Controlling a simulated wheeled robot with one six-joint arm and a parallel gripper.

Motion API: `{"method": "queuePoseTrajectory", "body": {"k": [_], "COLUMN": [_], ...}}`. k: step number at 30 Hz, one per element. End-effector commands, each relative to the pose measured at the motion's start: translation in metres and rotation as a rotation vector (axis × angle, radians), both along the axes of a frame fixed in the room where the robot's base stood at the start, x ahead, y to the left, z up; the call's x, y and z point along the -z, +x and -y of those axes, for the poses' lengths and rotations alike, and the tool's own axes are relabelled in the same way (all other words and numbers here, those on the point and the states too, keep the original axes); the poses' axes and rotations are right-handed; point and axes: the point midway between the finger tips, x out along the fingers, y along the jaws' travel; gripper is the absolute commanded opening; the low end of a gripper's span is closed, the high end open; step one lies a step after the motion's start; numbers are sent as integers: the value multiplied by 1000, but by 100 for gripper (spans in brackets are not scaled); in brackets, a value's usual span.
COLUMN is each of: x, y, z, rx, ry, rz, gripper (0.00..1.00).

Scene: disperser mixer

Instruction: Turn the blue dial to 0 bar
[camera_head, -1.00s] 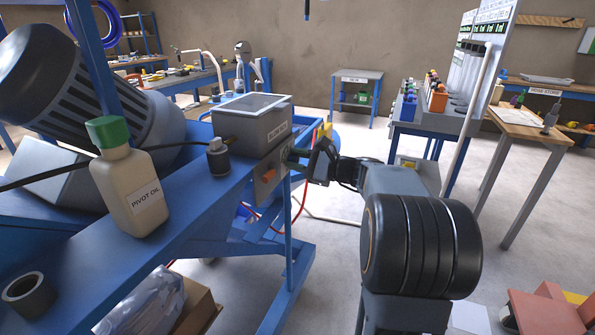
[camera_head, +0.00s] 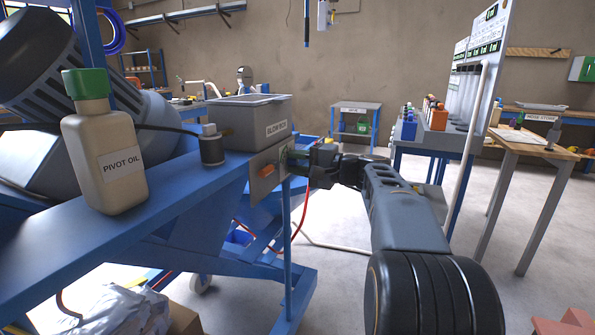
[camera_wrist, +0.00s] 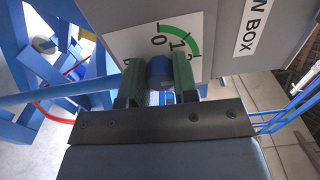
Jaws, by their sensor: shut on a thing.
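The blue dial (camera_wrist: 159,69) sits between the two green-padded fingers of my gripper (camera_wrist: 159,82) in the wrist view. The fingers are closed on its sides. I cannot make out a pointer on the dial. In the head view my gripper (camera_head: 291,158) reaches the plate (camera_head: 264,188) on the machine's side from the right, and it hides the dial there.
A grey box (camera_head: 248,122) stands above the plate, and an orange part (camera_head: 267,171) sits beside my gripper. A pivot oil bottle (camera_head: 104,152) and a small dark bottle (camera_head: 211,148) stand on the blue beam. The floor right of the machine is mostly open.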

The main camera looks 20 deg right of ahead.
Motion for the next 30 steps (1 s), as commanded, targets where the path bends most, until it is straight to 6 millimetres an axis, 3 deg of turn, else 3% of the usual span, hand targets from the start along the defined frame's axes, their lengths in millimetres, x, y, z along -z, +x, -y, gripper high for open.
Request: {"method": "queuePoseTrajectory", "body": {"k": [21,22,30], "x": [0,0,0], "y": [0,0,0], "z": [0,0,0], "rx": [1,1,0], "ry": [-45,-45,-43], "rz": [41,41,40], "gripper": [4,30,53]}}
